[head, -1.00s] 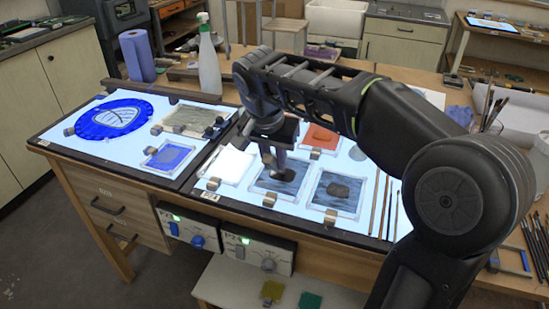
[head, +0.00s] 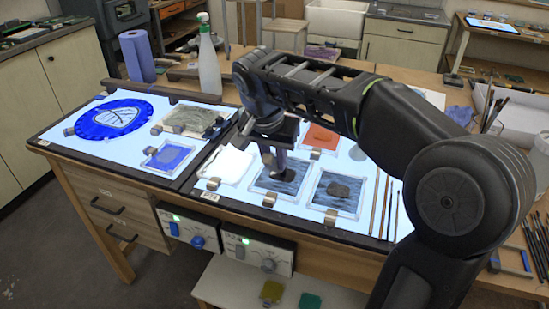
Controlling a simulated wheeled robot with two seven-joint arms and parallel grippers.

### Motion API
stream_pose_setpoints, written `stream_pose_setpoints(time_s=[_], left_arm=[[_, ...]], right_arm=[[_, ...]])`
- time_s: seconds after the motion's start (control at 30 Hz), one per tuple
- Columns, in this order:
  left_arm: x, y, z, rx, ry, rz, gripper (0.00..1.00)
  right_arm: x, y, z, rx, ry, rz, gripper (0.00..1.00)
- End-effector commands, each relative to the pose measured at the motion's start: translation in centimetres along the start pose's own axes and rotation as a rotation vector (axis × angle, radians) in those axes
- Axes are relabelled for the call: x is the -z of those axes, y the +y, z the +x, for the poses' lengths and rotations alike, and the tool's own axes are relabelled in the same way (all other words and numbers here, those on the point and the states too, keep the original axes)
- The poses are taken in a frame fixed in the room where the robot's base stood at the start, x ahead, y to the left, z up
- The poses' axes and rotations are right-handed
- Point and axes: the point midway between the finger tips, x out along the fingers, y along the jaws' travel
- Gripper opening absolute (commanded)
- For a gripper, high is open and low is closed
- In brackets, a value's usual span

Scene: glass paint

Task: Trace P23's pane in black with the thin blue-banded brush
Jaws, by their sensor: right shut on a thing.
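My right gripper (head: 275,163) reaches in from the right and points down over a dark-streaked square pane (head: 292,183) near the front of the right light table. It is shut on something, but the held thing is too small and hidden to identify. Another dark-streaked pane (head: 339,193) with a dark blotch lies just to its right. Several thin brushes (head: 386,207) lie at the table's right edge; I cannot make out a blue band. My left gripper is out of view.
A white square (head: 230,165), an orange pane (head: 320,138) and a small grey disc (head: 358,153) are close by. The left light table holds a round blue pane (head: 114,119) and a blue square (head: 168,156). A spray bottle (head: 208,62) stands behind.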

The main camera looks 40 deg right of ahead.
Motion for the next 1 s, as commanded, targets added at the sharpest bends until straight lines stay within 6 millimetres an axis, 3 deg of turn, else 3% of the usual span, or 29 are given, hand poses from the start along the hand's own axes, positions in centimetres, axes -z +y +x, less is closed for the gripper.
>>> stream_pose_setpoints(time_s=[0.43, 1.0], left_arm=[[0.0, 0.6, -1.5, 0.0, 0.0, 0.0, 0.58], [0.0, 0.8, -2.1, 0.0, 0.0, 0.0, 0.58]], right_arm=[[0.6, 0.0, -1.9, 0.0, -0.002, 0.0, 0.0], [0.8, 0.0, -2.8, 0.0, -0.001, -0.001, 0.0]])
